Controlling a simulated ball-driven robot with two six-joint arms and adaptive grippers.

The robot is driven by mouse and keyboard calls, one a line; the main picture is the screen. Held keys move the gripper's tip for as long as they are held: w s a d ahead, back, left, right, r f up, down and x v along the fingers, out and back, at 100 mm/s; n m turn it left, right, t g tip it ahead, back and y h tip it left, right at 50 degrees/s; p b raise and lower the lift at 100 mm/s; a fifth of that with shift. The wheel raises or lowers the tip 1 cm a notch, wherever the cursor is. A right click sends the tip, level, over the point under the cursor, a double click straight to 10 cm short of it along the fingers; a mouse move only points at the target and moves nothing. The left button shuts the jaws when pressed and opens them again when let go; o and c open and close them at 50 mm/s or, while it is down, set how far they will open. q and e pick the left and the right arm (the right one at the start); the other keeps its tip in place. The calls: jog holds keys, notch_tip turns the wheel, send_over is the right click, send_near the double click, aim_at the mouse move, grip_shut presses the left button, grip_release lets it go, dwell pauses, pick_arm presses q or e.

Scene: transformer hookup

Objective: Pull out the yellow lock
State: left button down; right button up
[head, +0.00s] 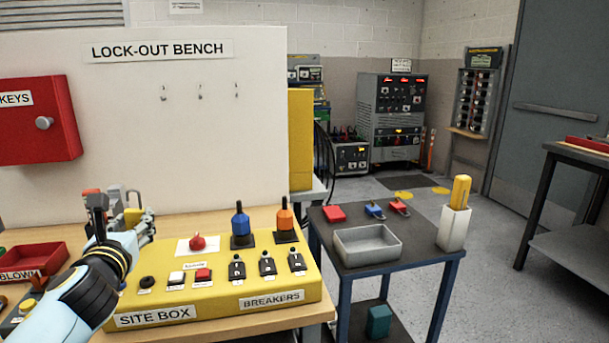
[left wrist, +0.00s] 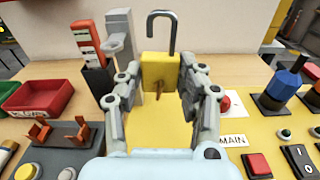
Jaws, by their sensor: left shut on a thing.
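The yellow lock (left wrist: 154,68) is between the fingers of my left gripper (left wrist: 160,78) in the left wrist view. Its grey shackle stands up with one end free above the body, so it looks open. A small brass-coloured key shows on its near face. In the head view the yellow lock (head: 133,217) is partly hidden by my left gripper (head: 126,219), which is shut on it above the left part of the site box. A grey switch with a lever (left wrist: 119,42) stands just left of the lock. My right gripper is not in view.
The yellow site box (head: 215,298) carries buttons, breakers, and blue and orange handles. A red tray (head: 35,262) lies at left. The red keys box (head: 40,120) and empty hooks (head: 200,95) are on the bench's back panel. A side table holds a grey tray (head: 367,258).

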pick_arm(q)
jog(key=shift+p+v, duration=0.55)
jog(key=shift+v, duration=1.7)
jog(key=shift+w, duration=0.15)
